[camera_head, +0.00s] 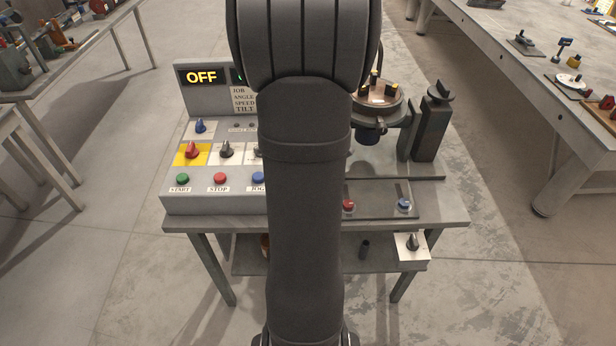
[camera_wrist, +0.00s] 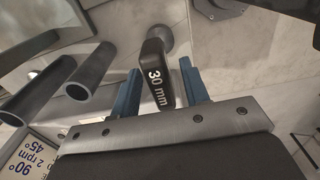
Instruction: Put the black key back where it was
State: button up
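In the wrist view a black key (camera_wrist: 156,72) marked "30 mm" shows between the two blue fingers of my gripper (camera_wrist: 160,68). Its far end meets a round grey piece (camera_wrist: 158,39). There is a gap between the key and the right finger, and the fingers look open around it, not closed on it. In the head view my own arm hides my gripper and the key.
Two grey tubes (camera_wrist: 92,72) lie left of the gripper in the wrist view. The control panel (camera_head: 215,200) reads OFF.

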jog(key=shift+r, duration=0.1)
notch_tip(320, 180, up, 12)
dwell(0.5)
notch_tip(320, 180, down, 12)
jog(key=shift+f, duration=0.25)
notch_tip(320, 180, up, 3)
jog(key=shift+f, duration=0.15)
jog(key=shift+r, duration=0.5)
jog(key=shift+f, duration=0.1)
